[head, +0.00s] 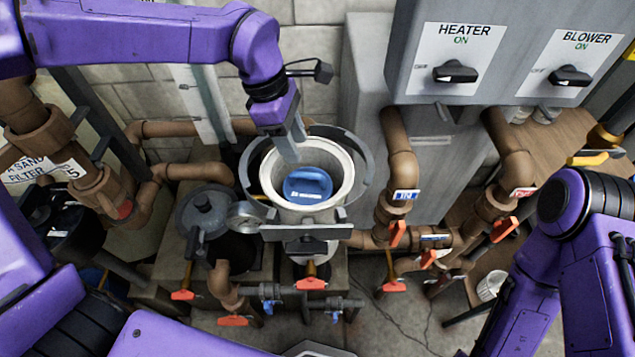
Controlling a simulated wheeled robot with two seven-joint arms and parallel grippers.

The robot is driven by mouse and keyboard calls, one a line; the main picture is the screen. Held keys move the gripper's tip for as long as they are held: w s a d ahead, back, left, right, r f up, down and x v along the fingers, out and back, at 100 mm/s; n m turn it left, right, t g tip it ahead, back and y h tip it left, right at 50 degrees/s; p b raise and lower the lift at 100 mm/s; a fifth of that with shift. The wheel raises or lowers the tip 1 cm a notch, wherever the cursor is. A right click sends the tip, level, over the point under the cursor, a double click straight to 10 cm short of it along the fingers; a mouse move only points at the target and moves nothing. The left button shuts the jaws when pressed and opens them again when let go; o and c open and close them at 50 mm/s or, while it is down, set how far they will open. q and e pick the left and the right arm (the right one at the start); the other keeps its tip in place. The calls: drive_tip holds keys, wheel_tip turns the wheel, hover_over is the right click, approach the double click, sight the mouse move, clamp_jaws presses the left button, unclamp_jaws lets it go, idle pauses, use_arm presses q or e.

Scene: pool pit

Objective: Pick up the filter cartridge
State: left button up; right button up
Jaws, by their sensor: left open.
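The filter cartridge (307,187) shows as a round blue top with a raised handle, sitting down inside an open pale round housing (347,180). Its lower part is hidden by the housing wall. My left gripper (291,148) comes down from above at the housing's back rim, just behind and left of the blue top. Its jaws are open, and I see nothing held between them. It looks apart from the handle, though the exact gap is hard to judge. My right arm stands at the right edge, and its gripper is out of view.
A grey lidded pot (203,212) stands left of the housing. Brown pipes (400,150) with orange valve handles (397,233) crowd the right and front. A grey heater and blower switch box (455,70) hangs at upper right. A white bucket (491,285) stands lower right.

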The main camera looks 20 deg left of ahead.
sight(307, 176)
use_arm(q)
drive_tip(key=x, duration=0.4)
drive_tip(key=shift+s+d+p, duration=0.1)
drive_tip(key=shift+s+p, duration=0.1)
drive_tip(key=shift+p, duration=0.15)
drive_tip(key=shift+s+d+f, duration=0.15)
drive_tip(key=shift+f, duration=0.1)
drive_tip(key=x, duration=0.1)
drive_tip(key=p+x, duration=0.1)
drive_tip(key=x, duration=0.3)
drive_tip(key=shift+w+f+p, duration=0.3)
drive_tip(key=shift+p, duration=0.1)
drive_tip(key=shift+s, duration=0.2)
use_arm(e)
wheel_tip(307, 176, up, 3)
drive_tip(key=shift+w+f, duration=0.1)
drive_tip(key=shift+f, duration=0.1)
use_arm(q)
drive_tip(key=shift+c, duration=0.9)
clamp_jaws()
